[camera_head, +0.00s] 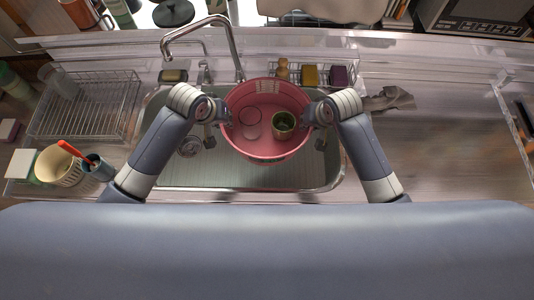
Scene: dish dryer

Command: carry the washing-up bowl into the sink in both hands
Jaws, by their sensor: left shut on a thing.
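The pink washing-up bowl (268,147) is over the sink (230,177), between my two grippers. It holds a green-and-tan cup (283,125) and a pink round thing (251,117). I cannot tell whether its base touches the sink floor. My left gripper (221,112) is shut on the bowl's left rim. My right gripper (311,113) is at the bowl's right rim; its fingertips are too small and partly hidden to show whether they are closed.
The tap (232,45) arches behind the bowl. A wire dish rack (85,105) stands left of the sink, with a cream pot (58,167) in front. A grey cloth (390,99) lies to the right. The right counter (440,150) is mostly clear.

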